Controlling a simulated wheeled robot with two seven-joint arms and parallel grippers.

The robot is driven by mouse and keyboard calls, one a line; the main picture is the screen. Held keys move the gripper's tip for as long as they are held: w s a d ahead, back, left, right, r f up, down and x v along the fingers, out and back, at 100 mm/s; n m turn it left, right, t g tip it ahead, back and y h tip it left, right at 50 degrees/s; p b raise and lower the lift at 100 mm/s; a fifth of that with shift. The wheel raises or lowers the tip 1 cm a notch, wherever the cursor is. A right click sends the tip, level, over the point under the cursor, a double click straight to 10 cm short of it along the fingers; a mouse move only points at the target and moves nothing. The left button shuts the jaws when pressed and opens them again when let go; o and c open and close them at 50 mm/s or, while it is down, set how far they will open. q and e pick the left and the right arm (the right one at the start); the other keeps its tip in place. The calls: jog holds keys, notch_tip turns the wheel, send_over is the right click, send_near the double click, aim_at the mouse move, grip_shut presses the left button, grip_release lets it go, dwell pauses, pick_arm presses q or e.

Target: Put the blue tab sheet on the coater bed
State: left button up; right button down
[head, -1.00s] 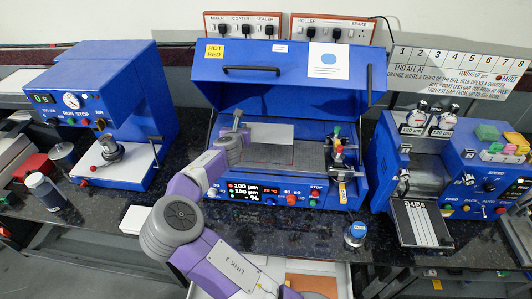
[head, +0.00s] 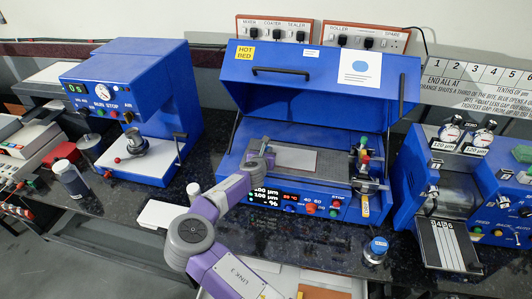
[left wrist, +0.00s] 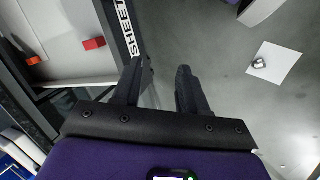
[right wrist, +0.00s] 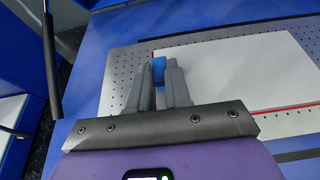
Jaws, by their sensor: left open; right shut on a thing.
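The white sheet (head: 297,159) lies flat over the perforated coater bed (head: 333,166) under the raised blue lid. My right gripper (head: 266,150) is at the sheet's left end. In the right wrist view, its fingers (right wrist: 158,75) are shut on the blue tab (right wrist: 158,60), and the white sheet (right wrist: 240,70) spreads to the right. A red line runs along the sheet's near edge. I cannot tell whether the sheet touches the bed everywhere. My left gripper (left wrist: 165,80) is open and empty, seen only in the left wrist view, above the floor.
The coater's raised lid (head: 320,85) overhangs the bed. A carriage with coloured knobs (head: 364,165) stands at the bed's right end. A blue-capped jar (head: 376,249) and white box (head: 163,214) sit on the front counter. A blue press (head: 125,110) stands left.

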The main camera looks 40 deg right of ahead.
jog(key=shift+f, duration=0.1)
jog(key=c, duration=1.1)
grip_release()
jog(key=v, duration=1.2)
jog(key=shift+p, duration=0.3)
jog(key=shift+a, duration=0.1)
